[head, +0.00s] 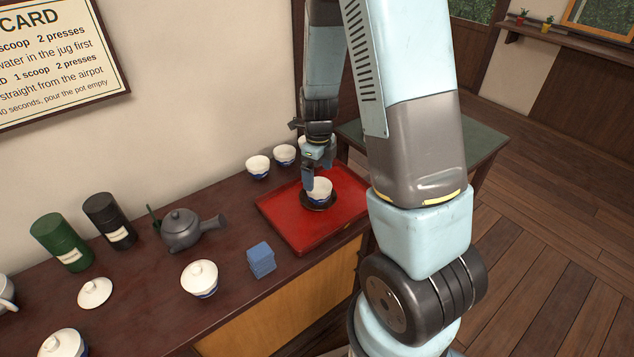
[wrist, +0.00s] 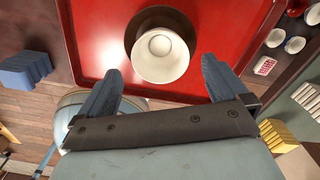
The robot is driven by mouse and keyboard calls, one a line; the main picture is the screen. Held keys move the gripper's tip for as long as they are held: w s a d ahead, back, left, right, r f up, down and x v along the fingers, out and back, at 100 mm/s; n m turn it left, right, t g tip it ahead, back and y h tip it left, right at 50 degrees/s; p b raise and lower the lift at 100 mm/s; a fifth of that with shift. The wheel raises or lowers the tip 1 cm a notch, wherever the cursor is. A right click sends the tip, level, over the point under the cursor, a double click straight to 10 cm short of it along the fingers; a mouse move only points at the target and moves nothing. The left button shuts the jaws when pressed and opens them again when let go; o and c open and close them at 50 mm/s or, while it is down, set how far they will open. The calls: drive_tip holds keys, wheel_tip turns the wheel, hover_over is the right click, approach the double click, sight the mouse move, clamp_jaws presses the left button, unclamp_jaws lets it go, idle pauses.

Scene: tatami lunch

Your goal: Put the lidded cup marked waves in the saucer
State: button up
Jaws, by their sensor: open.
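A white cup with a blue-patterned lower side (head: 320,188) stands upright in a dark round saucer (head: 318,207) on the red tray. It looks lidded, but I cannot make out its pattern as waves. In the wrist view the cup (wrist: 161,62) shows from above, with a raised ring at its centre, and the dark saucer (wrist: 150,17) shows around its far side. My gripper (head: 311,180) is at the cup; in the wrist view its open fingers (wrist: 161,66) are apart, one to each side of the cup's near edge, with nothing held.
The red tray (head: 288,222) has free room around the saucer. Open cups (head: 258,167) stand behind it. A blue block (head: 261,260), another lidded cup (head: 199,277), a dark teapot (head: 181,230), a loose lid (head: 95,292) and two canisters (head: 61,242) stand to the left.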

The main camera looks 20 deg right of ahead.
drive_tip(key=s+r+n+t+y, duration=0.1)
drive_tip(key=s+r+n, duration=0.3)
drive_tip(key=r+n, duration=0.5)
drive_tip(key=s+r+n+t, duration=0.2)
drive_tip(key=s+r+n, duration=0.15)
drive_tip(key=r, duration=0.95)
drive_tip(key=s+r+n+t+h, duration=0.1)
drive_tip(key=s+r+n+t, duration=0.1)
drive_tip(key=s+r+n, duration=0.8)
drive_tip(key=s+n, duration=0.3)
drive_tip(key=n, duration=0.2)
drive_tip(key=shift+t, duration=0.3)
